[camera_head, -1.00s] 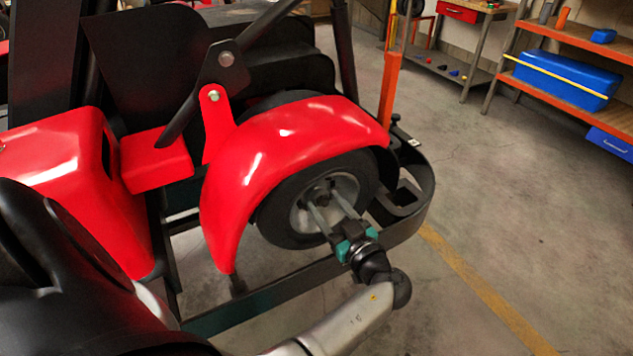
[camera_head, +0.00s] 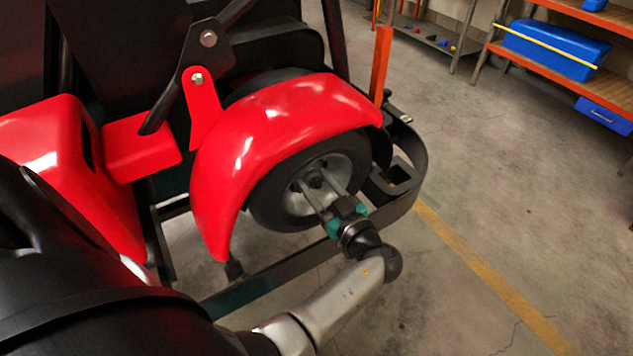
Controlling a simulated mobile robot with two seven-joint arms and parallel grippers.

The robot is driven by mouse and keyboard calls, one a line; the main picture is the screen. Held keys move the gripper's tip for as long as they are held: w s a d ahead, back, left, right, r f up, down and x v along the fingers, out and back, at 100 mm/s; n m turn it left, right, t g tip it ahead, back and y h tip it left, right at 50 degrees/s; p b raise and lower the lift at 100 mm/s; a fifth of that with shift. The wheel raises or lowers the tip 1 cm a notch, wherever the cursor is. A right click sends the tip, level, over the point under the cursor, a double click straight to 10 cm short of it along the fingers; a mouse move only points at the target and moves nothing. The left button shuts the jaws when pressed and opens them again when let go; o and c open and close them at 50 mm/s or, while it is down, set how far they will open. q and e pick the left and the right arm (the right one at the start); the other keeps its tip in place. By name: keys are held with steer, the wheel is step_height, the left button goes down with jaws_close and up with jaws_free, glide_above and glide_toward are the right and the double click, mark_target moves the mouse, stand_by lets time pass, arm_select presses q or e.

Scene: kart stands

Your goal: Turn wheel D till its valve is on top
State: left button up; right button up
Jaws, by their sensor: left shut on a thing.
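A wheel (camera_head: 268,205) with a black tyre and a grey rim sits under a red fender (camera_head: 262,125) of the kart. I cannot read a letter on it, so I cannot tell if it is wheel D. My left gripper (camera_head: 318,195) reaches in from the lower middle. Its two long fingers go into the rim and are shut on the wheel near the hub. The valve cannot be made out; the fingers hide part of the rim. My right gripper is not in view.
A black bumper bar (camera_head: 420,170) curves round the wheel on the right. An orange post (camera_head: 382,65) stands behind the fender. Shelves with a blue toolbox (camera_head: 550,50) stand at the back right. The floor with a yellow line (camera_head: 480,265) is clear.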

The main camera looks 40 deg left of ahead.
arm_select(q)
jaws_close()
steer(key=shift+m, duration=0.4)
steer(key=m+b, duration=0.1)
steer(key=m, duration=0.1)
steer(key=shift+a+m, duration=0.1)
steer(key=shift+m, duration=0.2)
steer(key=shift+r+m+b, duration=0.15)
steer(key=shift+m+b, duration=0.25)
steer(key=shift+m, duration=1.4)
steer(key=o, duration=0.7)
jaws_free()
